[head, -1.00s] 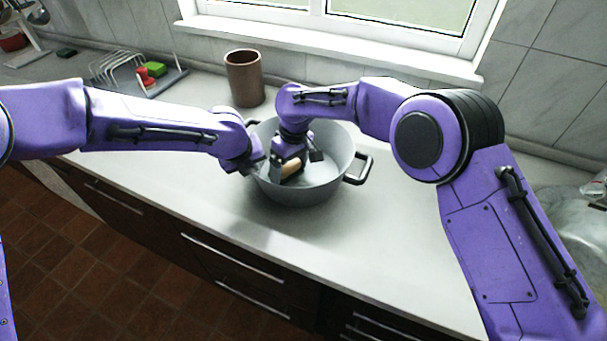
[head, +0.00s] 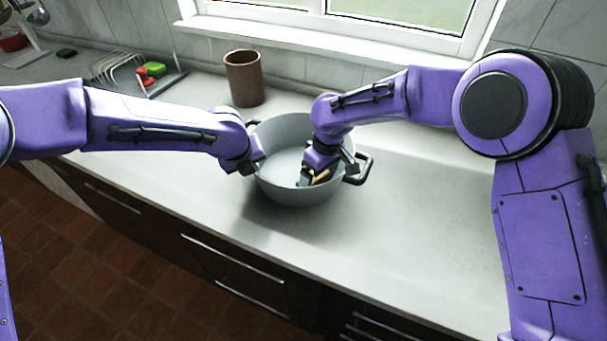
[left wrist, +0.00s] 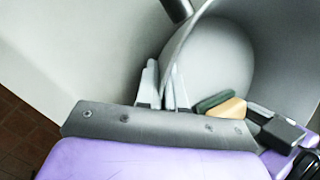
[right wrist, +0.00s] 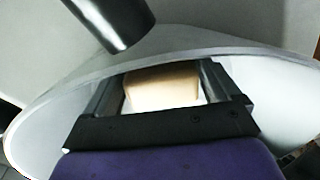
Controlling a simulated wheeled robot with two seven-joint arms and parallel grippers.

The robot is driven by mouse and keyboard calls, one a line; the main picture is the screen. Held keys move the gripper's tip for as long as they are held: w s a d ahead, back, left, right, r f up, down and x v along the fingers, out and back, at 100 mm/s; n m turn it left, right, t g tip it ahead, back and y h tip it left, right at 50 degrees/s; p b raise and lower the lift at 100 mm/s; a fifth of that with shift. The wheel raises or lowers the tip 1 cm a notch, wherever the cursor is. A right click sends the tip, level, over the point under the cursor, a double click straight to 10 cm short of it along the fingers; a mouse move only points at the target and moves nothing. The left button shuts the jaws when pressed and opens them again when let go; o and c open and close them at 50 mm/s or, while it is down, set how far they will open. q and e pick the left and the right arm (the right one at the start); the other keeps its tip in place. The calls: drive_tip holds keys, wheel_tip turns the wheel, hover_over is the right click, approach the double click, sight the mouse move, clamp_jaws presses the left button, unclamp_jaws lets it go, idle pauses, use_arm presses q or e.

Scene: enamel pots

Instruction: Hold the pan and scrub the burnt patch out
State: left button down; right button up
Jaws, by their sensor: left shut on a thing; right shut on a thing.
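The grey pan (head: 281,190) stands on the counter with a black handle (head: 362,170) on its right. My left gripper (head: 254,163) is shut on the pan's left rim; in the left wrist view its fingers (left wrist: 165,88) straddle the wall. My right gripper (head: 313,178) reaches inside the pan, low at the right front. It is shut on a tan and dark green sponge (head: 321,176), whose tan side fills the jaws in the right wrist view (right wrist: 162,85). I see no burnt patch on the visible floor; the right gripper hides part of it.
A brown cup (head: 243,78) stands behind the pan, near the wall. A dish rack (head: 118,72) with red and green items is at the back left. The counter (head: 400,230) right of the pan is clear.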

sight(288, 177)
drive_tip(key=w+a, duration=0.1)
drive_tip(key=a, duration=0.1)
drive_tip(key=w+a, duration=0.1)
drive_tip(key=shift+a, duration=0.35)
drive_tip(key=shift+w+a+f, duration=0.1)
drive_tip(key=shift+w+a, duration=0.45)
drive_tip(key=shift+a, duration=0.3)
drive_tip(key=shift+w+a+f, duration=0.1)
drive_tip(key=shift+w+a, duration=0.4)
drive_tip(key=shift+a, duration=0.35)
drive_tip(key=shift+r, duration=0.2)
wheel_tip(288, 177, up, 13)
drive_tip(key=shift+d, duration=0.15)
drive_tip(key=d, duration=1)
